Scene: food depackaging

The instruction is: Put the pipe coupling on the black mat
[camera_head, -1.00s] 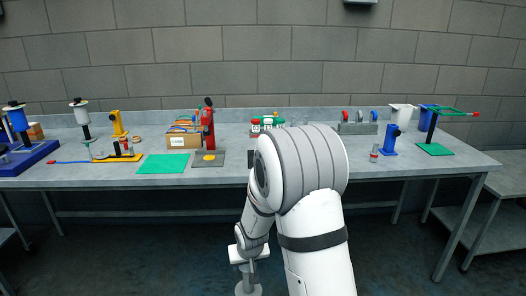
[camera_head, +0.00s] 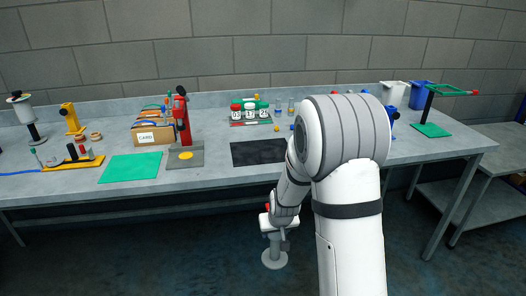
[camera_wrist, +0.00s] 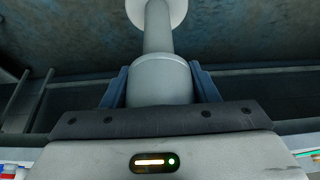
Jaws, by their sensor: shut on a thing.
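The pipe coupling is a light grey cylinder with a wide round flange at its far end. In the wrist view the coupling (camera_wrist: 160,82) sits between the two blue fingers of my gripper (camera_wrist: 160,92), which is shut on it. In the head view the coupling (camera_head: 273,256) hangs flange down from my gripper (camera_head: 276,231), in front of the table and over the floor. The black mat (camera_head: 255,153) lies flat and bare on the table, beyond the gripper. My arm hides part of the table right of the mat.
A grey plate with a yellow disc (camera_head: 186,157) and a green mat (camera_head: 131,168) lie left of the black mat. Red, white and green jars (camera_head: 250,112) stand behind it. A card box (camera_head: 148,135) is at back left. The table's front edge lies between gripper and mat.

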